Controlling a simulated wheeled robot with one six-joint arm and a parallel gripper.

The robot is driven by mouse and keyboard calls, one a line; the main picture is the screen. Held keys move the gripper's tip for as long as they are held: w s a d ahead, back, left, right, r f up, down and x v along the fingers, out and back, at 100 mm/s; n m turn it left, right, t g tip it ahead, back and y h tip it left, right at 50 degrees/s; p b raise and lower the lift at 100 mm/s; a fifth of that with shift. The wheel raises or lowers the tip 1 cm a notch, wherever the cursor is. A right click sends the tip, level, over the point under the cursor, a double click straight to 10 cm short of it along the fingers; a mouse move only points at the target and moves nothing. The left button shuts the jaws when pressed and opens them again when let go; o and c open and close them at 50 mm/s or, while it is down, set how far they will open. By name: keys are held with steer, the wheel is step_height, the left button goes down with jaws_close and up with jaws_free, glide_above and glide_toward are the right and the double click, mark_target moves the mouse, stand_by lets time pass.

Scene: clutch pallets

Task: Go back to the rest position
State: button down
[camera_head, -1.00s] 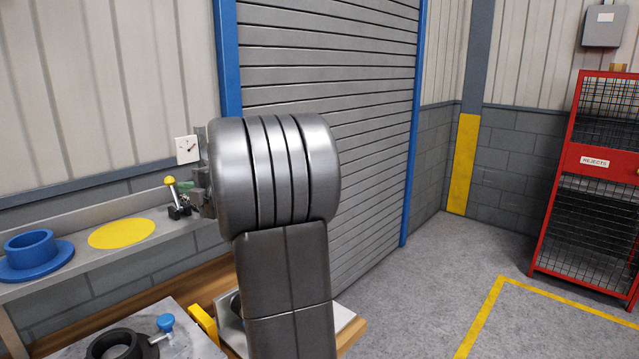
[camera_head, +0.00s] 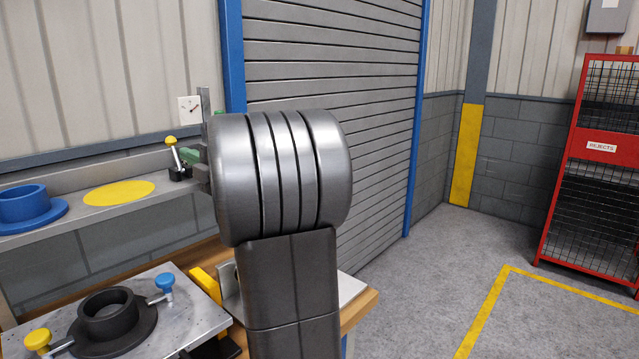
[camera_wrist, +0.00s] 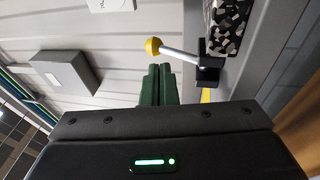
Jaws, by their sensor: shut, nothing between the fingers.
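My gripper shows in the wrist view as two dark green fingers (camera_wrist: 158,86) pressed together, shut with nothing between them. The wrist view is rolled, and the fingers point towards the wall, next to a yellow-knobbed lever (camera_wrist: 178,48). In the head view my grey arm fills the middle and hides most of the gripper; only a bit of green shows at its left edge, beside the same lever (camera_head: 175,154) on the shelf. I cannot tell the exact gap between fingers and lever.
A metal shelf (camera_head: 70,212) holds a blue flanged ring (camera_head: 28,208) and a yellow disc (camera_head: 119,193). Below it, a fixture plate (camera_head: 190,318) carries a black flanged part (camera_head: 112,325) and clamps with blue and yellow knobs. A red rejects cage (camera_head: 585,200) stands right; floor before it is clear.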

steer(key=shift+s+d+f+t+y+b, duration=0.15)
steer(key=shift+f+y+b, duration=0.15)
steer(key=shift+b, duration=0.45)
steer(key=shift+f+t+y+b, duration=0.15)
steer(key=shift+f+y+b, duration=0.15)
steer(key=shift+b, duration=0.4)
steer(key=shift+r+b, duration=0.1)
steer(key=shift+b, duration=0.25)
steer(key=shift+r+p, duration=0.15)
steer(key=shift+p, duration=0.2)
